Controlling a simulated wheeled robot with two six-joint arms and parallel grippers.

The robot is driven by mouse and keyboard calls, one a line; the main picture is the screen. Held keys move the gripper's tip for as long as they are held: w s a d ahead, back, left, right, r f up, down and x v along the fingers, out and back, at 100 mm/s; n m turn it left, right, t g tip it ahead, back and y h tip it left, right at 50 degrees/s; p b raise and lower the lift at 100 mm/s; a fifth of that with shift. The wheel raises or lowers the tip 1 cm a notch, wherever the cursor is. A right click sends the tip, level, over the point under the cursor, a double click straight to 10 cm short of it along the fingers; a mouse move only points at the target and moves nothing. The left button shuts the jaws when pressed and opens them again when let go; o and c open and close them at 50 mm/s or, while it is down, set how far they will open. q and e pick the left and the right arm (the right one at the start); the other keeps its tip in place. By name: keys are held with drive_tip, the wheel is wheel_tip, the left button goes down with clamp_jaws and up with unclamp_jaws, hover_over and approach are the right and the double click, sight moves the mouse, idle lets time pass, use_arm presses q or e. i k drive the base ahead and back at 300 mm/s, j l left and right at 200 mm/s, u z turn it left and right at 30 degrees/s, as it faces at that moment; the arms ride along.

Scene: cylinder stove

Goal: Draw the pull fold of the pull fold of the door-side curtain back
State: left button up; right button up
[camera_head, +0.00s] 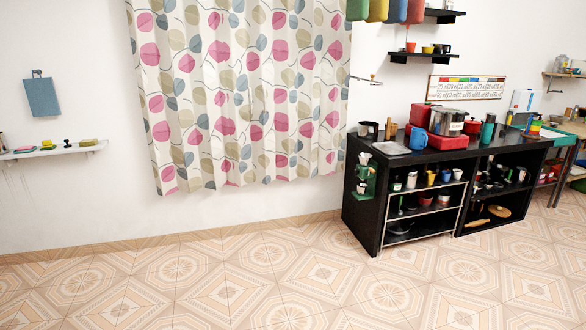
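A patterned curtain (240,95) with pink, beige and grey leaf shapes hangs against the white wall, in the upper middle of the head view. It hangs in vertical folds and looks drawn out across its width. Its top is cut off by the picture edge, and its lower hem hangs well above the floor. I cannot tell which fold is the pull fold. Neither of my grippers shows in this view.
A black counter (350,215) with a stove, pots and cups stands right of the curtain. A small white shelf (50,152) and a blue board (42,97) are on the left wall. The tiled floor (190,285) in front is clear.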

sight(237, 17)
drive_tip(key=i+z, duration=0.15)
drive_tip(key=i, duration=1.65)
